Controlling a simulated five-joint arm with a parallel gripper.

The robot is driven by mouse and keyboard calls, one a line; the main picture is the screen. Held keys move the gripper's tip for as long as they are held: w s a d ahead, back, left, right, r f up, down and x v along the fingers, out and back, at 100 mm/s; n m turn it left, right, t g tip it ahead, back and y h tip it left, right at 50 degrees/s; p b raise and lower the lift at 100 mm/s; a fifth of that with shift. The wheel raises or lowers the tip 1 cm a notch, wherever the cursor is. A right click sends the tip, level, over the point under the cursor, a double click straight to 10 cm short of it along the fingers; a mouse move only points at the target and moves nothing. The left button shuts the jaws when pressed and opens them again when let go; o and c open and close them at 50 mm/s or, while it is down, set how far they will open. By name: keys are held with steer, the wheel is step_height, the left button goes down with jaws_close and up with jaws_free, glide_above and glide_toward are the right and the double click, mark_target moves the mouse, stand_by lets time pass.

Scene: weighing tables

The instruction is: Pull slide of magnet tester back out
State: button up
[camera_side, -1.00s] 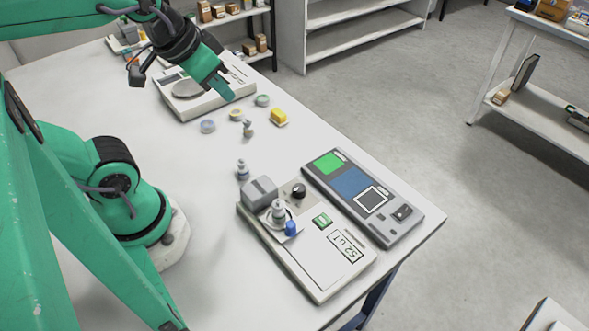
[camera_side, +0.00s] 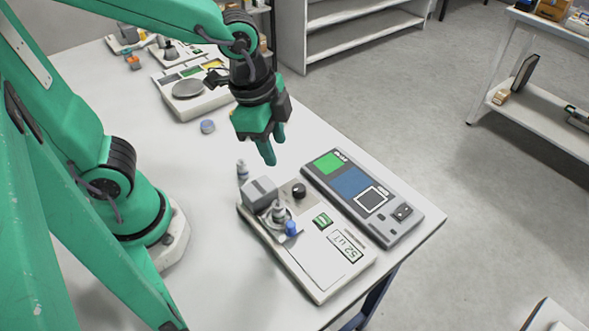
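The magnet tester (camera_side: 318,272) is a white box near the front edge of the table, with a grey block (camera_side: 260,192) at its back left and a lit display (camera_side: 346,246). Its slide (camera_side: 268,226) sits beside the grey block and carries a small metallic piece (camera_side: 279,212). A blue knob (camera_side: 291,228) is at the slide's near end. My gripper (camera_side: 273,150) points down above the table behind the tester, clear of the slide and knob. Its two fingers show a gap with nothing visible between them.
A grey panel with green and blue fields (camera_side: 352,188) lies right of the tester. A small bottle-like piece (camera_side: 242,170) stands behind the grey block. A scale (camera_side: 190,97) is farther back, with a bluish round piece (camera_side: 208,126) in front. Table left of the tester is clear.

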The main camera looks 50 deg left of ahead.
mark_target(292, 225)
steer(key=d+f+m, duration=0.2)
steer(key=s+d+f+m+g, duration=0.1)
steer(key=d+f+m, duration=0.1)
steer(key=d, duration=0.1)
steer(key=s+d+f+m+g, duration=0.1)
steer(key=d+f+m, duration=0.1)
steer(key=m, duration=0.1)
steer(key=shift+d+f+y, duration=0.2)
steer(key=shift+d+y, duration=0.15)
steer(key=shift+y, duration=0.05)
steer(key=shift+f, duration=0.1)
steer(key=shift+f, duration=3.8)
jaws_close()
